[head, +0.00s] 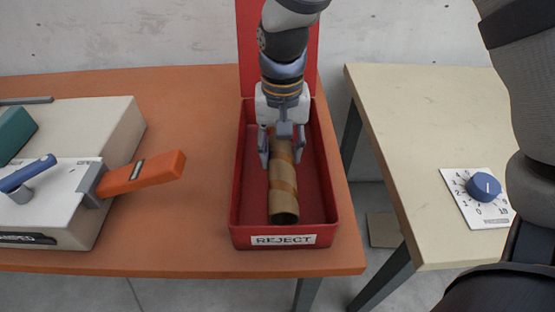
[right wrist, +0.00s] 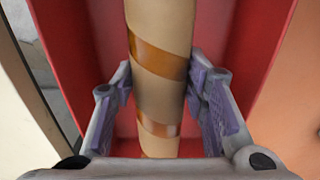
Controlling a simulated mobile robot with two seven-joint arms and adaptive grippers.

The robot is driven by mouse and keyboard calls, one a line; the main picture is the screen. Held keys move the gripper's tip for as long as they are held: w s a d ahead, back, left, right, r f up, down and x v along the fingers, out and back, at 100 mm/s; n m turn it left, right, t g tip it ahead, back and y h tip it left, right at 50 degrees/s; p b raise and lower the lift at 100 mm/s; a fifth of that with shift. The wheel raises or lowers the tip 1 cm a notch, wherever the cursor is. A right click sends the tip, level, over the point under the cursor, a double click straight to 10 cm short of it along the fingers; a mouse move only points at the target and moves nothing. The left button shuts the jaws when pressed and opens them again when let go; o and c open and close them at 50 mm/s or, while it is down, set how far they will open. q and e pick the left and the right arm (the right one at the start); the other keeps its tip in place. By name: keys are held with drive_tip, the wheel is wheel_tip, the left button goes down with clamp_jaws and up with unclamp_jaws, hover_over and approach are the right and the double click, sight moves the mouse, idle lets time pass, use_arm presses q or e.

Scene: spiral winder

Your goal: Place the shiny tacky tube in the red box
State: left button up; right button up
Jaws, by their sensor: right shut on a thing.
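The tube (head: 283,190) is tan cardboard with shiny amber spiral bands, and its open end faces me in the head view. It also shows in the right wrist view (right wrist: 160,90), running lengthwise between the finger pads. My right gripper (head: 281,155) is shut on the tube from above. The tube is within the walls of the red box (head: 322,222), which has a REJECT label on its front. I cannot tell whether the tube touches the box floor. My left gripper is not in view.
The box's red lid (head: 249,45) stands open at the back. A machine (head: 115,125) with an orange lever (head: 145,173) is on the orange table to the left. A pale table (head: 420,130) with a blue dial (head: 484,187) stands right, across a gap.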

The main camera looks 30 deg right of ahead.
sight(281, 146)
wheel_tip(281, 146, down, 4)
drive_tip(key=shift+r, duration=0.25)
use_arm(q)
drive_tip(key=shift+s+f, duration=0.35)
use_arm(e)
drive_tip(key=shift+r, duration=0.1)
drive_tip(key=o, duration=1.2)
wheel_tip(281, 146, up, 12)
drive_tip(key=shift+r+p, duration=0.1)
drive_tip(key=shift+p, duration=0.6)
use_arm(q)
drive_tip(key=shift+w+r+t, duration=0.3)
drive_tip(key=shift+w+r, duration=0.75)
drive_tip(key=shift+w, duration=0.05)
